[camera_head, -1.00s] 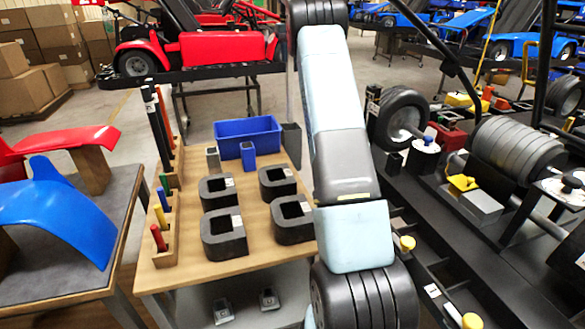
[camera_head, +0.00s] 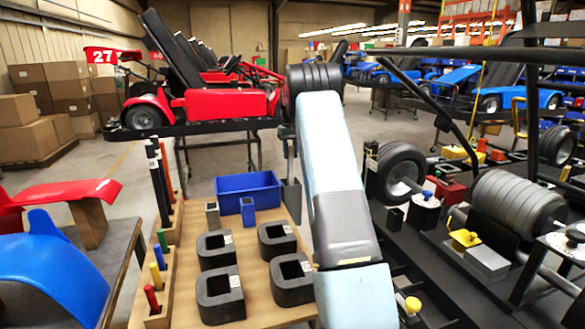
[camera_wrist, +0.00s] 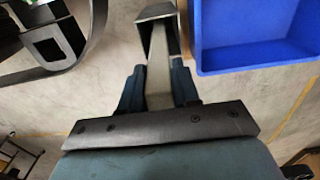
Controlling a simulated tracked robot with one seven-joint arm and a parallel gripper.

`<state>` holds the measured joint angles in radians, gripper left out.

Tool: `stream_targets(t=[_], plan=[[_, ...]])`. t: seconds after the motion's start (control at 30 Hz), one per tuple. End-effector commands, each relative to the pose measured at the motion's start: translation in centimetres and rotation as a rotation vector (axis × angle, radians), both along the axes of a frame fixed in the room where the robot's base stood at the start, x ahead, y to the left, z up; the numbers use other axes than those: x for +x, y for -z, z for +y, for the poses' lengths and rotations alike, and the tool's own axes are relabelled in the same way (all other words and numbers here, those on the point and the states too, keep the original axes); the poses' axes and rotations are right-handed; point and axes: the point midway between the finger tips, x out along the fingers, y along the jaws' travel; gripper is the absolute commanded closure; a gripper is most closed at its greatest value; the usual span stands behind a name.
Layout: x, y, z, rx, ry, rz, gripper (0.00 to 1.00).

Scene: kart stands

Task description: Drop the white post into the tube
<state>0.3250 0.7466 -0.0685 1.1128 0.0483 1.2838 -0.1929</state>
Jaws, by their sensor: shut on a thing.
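In the wrist view, my gripper (camera_wrist: 158,92) is shut on the white post (camera_wrist: 158,72), which looks pale grey and runs away from the camera between the two teal fingers. The post's far end overlaps the mouth of a dark grey square tube (camera_wrist: 174,32). I cannot tell how deep the end sits in it. In the head view, the tube (camera_head: 291,194) stands at the table's far right corner, right of the blue bin. My gripper there is small and partly hidden behind my arm.
A blue bin (camera_head: 248,186) stands beside the tube. Several dark blocks with square holes (camera_head: 216,250) stand on the wooden table (camera_head: 245,262). A rack (camera_head: 158,316) of coloured posts lines its left edge. A red kart (camera_head: 225,103) is behind; a dark chassis is at right.

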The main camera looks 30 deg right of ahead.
Motion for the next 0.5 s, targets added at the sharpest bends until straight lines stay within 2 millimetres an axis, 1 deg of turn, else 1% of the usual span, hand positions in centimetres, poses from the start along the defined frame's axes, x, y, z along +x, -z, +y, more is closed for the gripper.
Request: stream_targets(t=[0.17, 0.4, 0.5], plan=[[0.0, 1.0, 0.0, 0.0, 0.0, 0.001, 1.0], [0.0, 3.8, 0.0, 0.0, 0.0, 0.0, 1.0], [0.0, 4.1, 0.0, 0.0, 0.0, -0.001, 1.0]])
